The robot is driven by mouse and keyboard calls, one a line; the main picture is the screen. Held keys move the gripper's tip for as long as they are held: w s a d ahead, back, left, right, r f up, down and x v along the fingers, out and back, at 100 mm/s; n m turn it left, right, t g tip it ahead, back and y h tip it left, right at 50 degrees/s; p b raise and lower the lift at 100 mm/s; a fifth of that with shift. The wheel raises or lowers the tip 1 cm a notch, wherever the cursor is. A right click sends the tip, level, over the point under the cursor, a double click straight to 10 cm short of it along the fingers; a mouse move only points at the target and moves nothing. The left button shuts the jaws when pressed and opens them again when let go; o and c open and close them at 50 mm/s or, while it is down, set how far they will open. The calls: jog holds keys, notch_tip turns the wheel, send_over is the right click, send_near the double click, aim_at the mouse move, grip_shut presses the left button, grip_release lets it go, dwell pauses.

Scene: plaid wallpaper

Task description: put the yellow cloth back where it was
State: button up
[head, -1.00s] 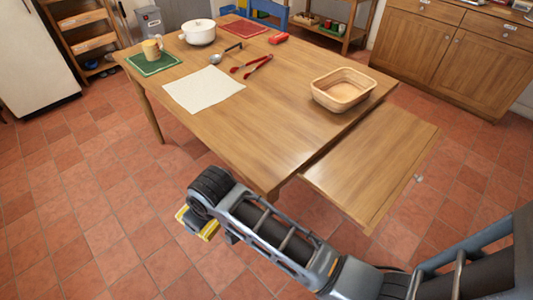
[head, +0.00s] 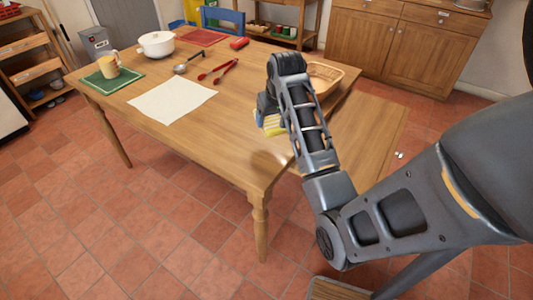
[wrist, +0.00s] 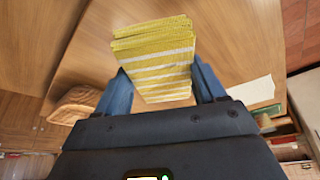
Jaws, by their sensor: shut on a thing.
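The yellow cloth (wrist: 155,60) is a folded stack with white stripes. In the wrist view it sits between the two fingers of my gripper (wrist: 162,88), which is shut on it. In the head view the yellow cloth (head: 271,124) shows beside my gripper (head: 268,112), above the right part of the wooden table (head: 225,130). My arm hides part of the cloth and of the table behind it. I cannot tell the exact height of the cloth over the table.
A wicker basket (head: 325,77) stands just behind my arm. A white cloth (head: 172,101), a ladle (head: 182,69), red tongs (head: 218,71), a white pot (head: 157,44) and a mug (head: 108,66) on a green mat (head: 112,80) are farther left. The near right tabletop is bare.

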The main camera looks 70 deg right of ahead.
jog(key=s+d+r+m, duration=0.2)
jog(key=s+d, duration=0.4)
jog(key=s, duration=0.1)
jog(key=shift+g, duration=0.3)
jog(key=w+a+f, duration=0.3)
jog(key=a, duration=0.1)
jog(key=w+a+f, duration=0.4)
jog(key=shift+w+p, duration=0.25)
jog(key=shift+p, duration=0.05)
jog(key=shift+f, duration=2.05)
jog(key=shift+f, duration=0.15)
jog(key=o, duration=0.9)
jog(key=shift+o, duration=0.2)
